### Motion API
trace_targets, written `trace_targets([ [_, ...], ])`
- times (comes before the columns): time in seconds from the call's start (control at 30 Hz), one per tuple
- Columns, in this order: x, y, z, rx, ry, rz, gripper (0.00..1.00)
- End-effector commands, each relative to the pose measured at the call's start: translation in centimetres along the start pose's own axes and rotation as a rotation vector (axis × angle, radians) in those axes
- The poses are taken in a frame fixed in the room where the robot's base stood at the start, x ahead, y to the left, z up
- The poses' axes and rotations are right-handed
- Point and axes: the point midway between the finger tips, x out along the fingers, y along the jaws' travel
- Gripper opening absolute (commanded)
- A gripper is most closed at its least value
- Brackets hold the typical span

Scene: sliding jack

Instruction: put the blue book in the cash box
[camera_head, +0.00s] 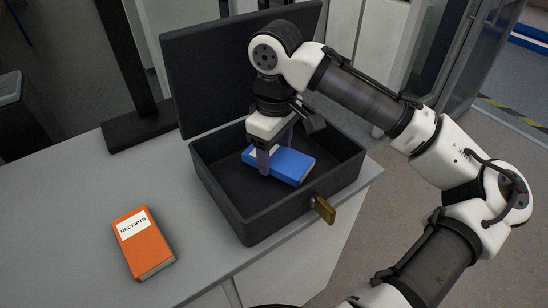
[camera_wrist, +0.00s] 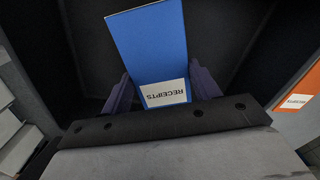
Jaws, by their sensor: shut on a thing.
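The blue book (camera_head: 290,166) is between the fingers of my gripper (camera_head: 276,153), inside the opening of the black cash box (camera_head: 258,226). In the wrist view the blue book (camera_wrist: 150,50) shows its white label, with a finger of my gripper (camera_wrist: 164,92) on each side. My gripper is shut on it. The box lid stands open at the back (camera_head: 215,75). I cannot tell whether the book touches the box floor. The book's labelled end is partly hidden by my gripper in the head view.
An orange book (camera_head: 143,244) labelled RECEIPTS lies on the grey counter (camera_head: 70,215), left of the box. A brass-coloured tab (camera_head: 323,210) sticks out at the box's front right. A black stand (camera_head: 138,125) is behind, to the left. The counter's left part is clear.

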Motion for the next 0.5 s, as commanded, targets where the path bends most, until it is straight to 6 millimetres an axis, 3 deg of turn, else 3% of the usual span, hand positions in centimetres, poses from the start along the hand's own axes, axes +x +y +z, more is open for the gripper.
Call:
trace_targets([
  [0.13, 2.2, -0.1, 0.1, -0.001, -0.001, -0.002, 0.36],
  [0.5, 3.0, 0.1, -0.3, -0.001, 0.000, -0.001, 0.36],
])
